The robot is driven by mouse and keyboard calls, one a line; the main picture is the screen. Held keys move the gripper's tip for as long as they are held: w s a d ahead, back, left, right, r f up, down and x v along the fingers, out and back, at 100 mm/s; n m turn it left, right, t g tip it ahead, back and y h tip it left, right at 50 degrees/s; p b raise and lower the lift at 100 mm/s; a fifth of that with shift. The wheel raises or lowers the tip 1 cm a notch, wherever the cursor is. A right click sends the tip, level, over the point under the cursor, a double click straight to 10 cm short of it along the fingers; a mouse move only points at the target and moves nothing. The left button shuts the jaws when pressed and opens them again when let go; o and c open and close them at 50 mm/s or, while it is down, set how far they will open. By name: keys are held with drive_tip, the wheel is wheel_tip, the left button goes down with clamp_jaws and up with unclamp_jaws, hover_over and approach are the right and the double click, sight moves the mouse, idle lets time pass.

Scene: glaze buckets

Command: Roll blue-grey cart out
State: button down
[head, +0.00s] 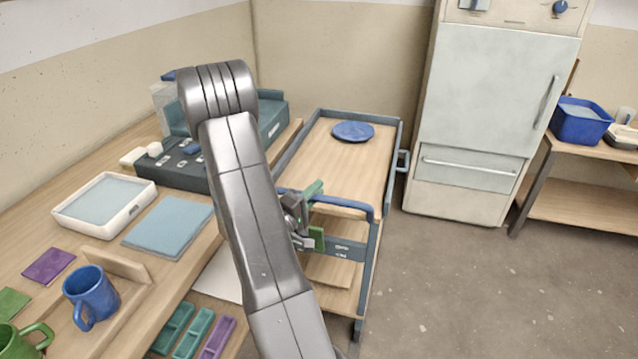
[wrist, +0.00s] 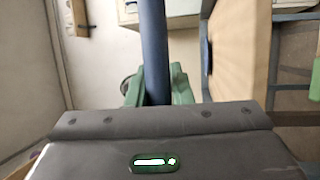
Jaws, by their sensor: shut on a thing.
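The blue-grey cart (head: 284,165) stands right of the long workbench in the head view, with a wooden top inside a blue-grey frame. A blue bar handle (head: 345,205) runs across its near end. My gripper (head: 314,212) is at the left part of this handle, with green fingers. In the wrist view the blue bar (wrist: 154,50) runs between the green fingers (wrist: 152,90), and my gripper is shut on it. My arm hides part of the cart's left side and the workbench edge.
A blue plate (head: 353,131) lies on the cart's top. The workbench (head: 189,262) is close on the left. A pale cabinet (head: 480,100) stands behind on the right. Open floor (head: 470,290) lies to the right and in front of the cart.

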drive_tip(key=shift+s+a, duration=0.25)
drive_tip(key=shift+s, duration=0.55)
drive_tip(key=shift+s+a, duration=0.3)
drive_tip(key=shift+s, duration=0.55)
drive_tip(key=shift+s+a, duration=0.25)
drive_tip(key=shift+s, duration=0.55)
drive_tip(key=c, duration=1.3)
unclamp_jaws()
drive_tip(key=v, duration=1.2)
drive_tip(key=shift+b, duration=0.3)
drive_tip(key=shift+d, duration=0.1)
drive_tip(key=x, duration=1.2)
drive_tip(key=shift+p, duration=0.3)
